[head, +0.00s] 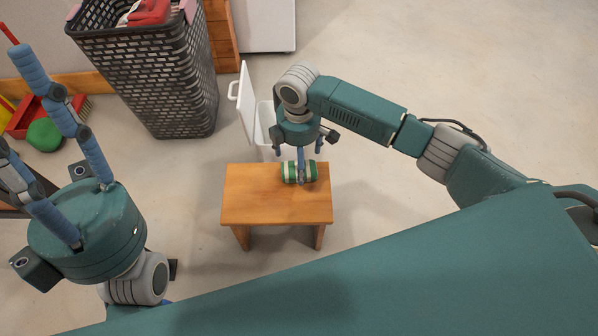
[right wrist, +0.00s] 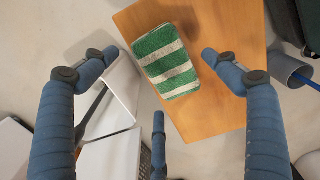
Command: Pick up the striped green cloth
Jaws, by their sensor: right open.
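The striped green cloth (head: 289,173), green and white and folded or rolled, lies on the back right part of a small wooden table (head: 250,208). In the right wrist view the cloth (right wrist: 168,62) lies on the tabletop (right wrist: 215,115), between and beyond my finger tips. My right gripper (head: 299,160) is open and points down above the cloth, with one finger in front of it; contact cannot be told. My left gripper (head: 12,85) is at the far left, fingers spread, empty and away from the table.
A tall black basket (head: 170,90) with red items in it stands at the back left. A white bin (head: 266,125) with its lid (head: 246,100) raised is just behind the table. A green ball (head: 44,135) lies at the left. The floor at the right is clear.

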